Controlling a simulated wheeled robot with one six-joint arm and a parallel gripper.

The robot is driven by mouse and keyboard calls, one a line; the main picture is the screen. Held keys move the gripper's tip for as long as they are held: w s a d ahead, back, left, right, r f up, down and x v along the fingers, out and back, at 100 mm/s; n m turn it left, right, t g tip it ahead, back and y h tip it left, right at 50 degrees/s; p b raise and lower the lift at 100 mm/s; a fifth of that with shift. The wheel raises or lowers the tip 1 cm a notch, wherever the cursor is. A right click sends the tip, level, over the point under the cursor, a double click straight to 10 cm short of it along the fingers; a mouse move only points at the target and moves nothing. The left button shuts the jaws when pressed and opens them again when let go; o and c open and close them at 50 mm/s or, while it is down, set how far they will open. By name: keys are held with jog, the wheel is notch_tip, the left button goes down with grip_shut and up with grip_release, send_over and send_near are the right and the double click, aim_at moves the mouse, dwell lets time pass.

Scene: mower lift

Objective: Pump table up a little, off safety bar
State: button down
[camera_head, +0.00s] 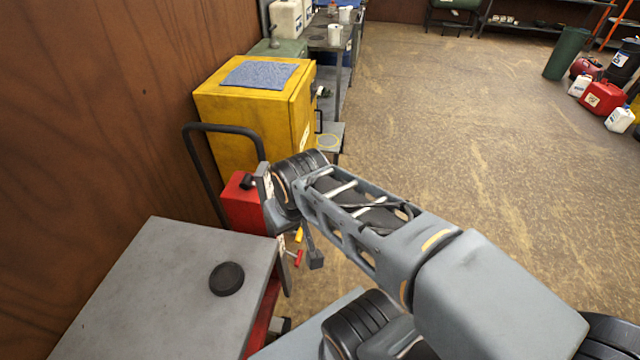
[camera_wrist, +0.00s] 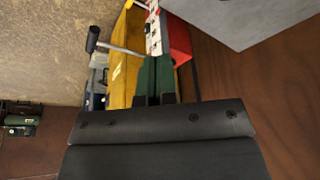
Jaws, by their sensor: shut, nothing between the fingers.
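The lift table (camera_head: 165,270) stands at lower left, its flat grey top carrying a black round disc (camera_head: 227,279). Its grey top also shows in the wrist view (camera_wrist: 240,20). A lever with a dark block end (camera_head: 315,261) hangs beyond the table's right corner; what looks like the same lever (camera_wrist: 93,38) sticks out in the wrist view, apart from my fingers. A red knob (camera_head: 297,258) and a yellow knob (camera_head: 299,235) sit beside it. My gripper (camera_wrist: 155,98) is shut and empty; my wrist hides it in the head view. I cannot make out the safety bar.
A black push handle (camera_head: 224,130) and a red housing (camera_head: 243,205) stand at the table's far end. A yellow cabinet (camera_head: 240,115) is behind them, along the wooden wall (camera_head: 90,90). The floor (camera_head: 460,150) to the right is open.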

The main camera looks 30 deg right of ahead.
jog(key=w+d+f+m, duration=0.1)
jog(key=w+d+m, duration=0.4)
jog(key=d+m, duration=0.3)
jog(key=w+d+f+m+g+y+b, duration=0.1)
jog(key=w+d+f+m, duration=0.1)
jog(key=w+d+m, duration=0.3)
jog(key=w+d+f+m+g, duration=0.1)
jog(key=w+d+m, duration=0.4)
jog(key=d+m, duration=0.7)
jog(key=shift+w+d+f+m+y+b, duration=0.3)
jog(key=shift+d+f+m+b, duration=0.1)
jog(key=shift+f+m, duration=0.4)
jog(key=x, duration=1.4)
jog(key=shift+s+a, duration=0.1)
jog(key=shift+s, duration=0.1)
